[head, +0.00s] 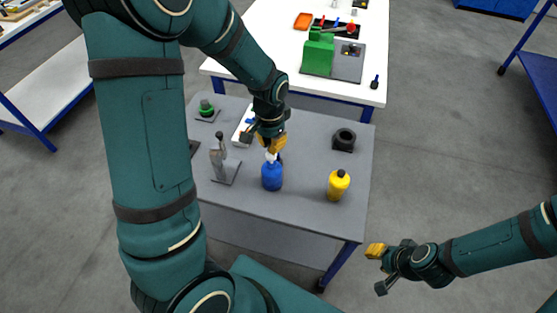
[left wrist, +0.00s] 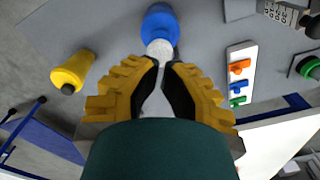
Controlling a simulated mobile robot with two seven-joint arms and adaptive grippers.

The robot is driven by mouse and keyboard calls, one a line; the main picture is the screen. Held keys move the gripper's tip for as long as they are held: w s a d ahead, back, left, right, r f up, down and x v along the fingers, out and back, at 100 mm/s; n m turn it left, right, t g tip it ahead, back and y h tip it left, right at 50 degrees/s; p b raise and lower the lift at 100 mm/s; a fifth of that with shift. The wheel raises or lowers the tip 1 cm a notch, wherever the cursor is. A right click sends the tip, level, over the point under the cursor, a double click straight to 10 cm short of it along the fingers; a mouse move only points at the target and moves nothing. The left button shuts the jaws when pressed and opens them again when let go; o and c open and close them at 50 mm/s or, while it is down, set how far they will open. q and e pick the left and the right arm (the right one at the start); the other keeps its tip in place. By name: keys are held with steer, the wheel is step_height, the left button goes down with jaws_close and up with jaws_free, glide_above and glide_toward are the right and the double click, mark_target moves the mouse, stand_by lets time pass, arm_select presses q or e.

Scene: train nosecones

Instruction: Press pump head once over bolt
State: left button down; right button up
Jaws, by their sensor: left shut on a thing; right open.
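A blue bottle (head: 272,178) with a white pump top stands upright on the grey table in the head view. It also shows in the left wrist view (left wrist: 160,22), with its pale collar (left wrist: 160,48) just beyond my fingertips. My left gripper (head: 272,146) is directly above the bottle, its yellow fingers (left wrist: 165,75) shut on the pale pump head (left wrist: 156,100), which they partly hide. My right gripper (head: 377,268) is open and empty, off the table's front right corner. I cannot pick out the bolt for certain; a grey upright piece (head: 218,158) stands on a plate left of the bottle.
A yellow bottle (head: 338,186) stands to the right of the blue one. A dark ring-shaped block (head: 344,140) is behind it. A white panel (left wrist: 239,75) with coloured pieces and a green knob (head: 206,108) are at the left. A white table (head: 270,50) stands behind.

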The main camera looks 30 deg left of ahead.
arm_select(q)
step_height(320, 180, up, 6)
steer(key=p, duration=0.4)
stand_by(0.4)
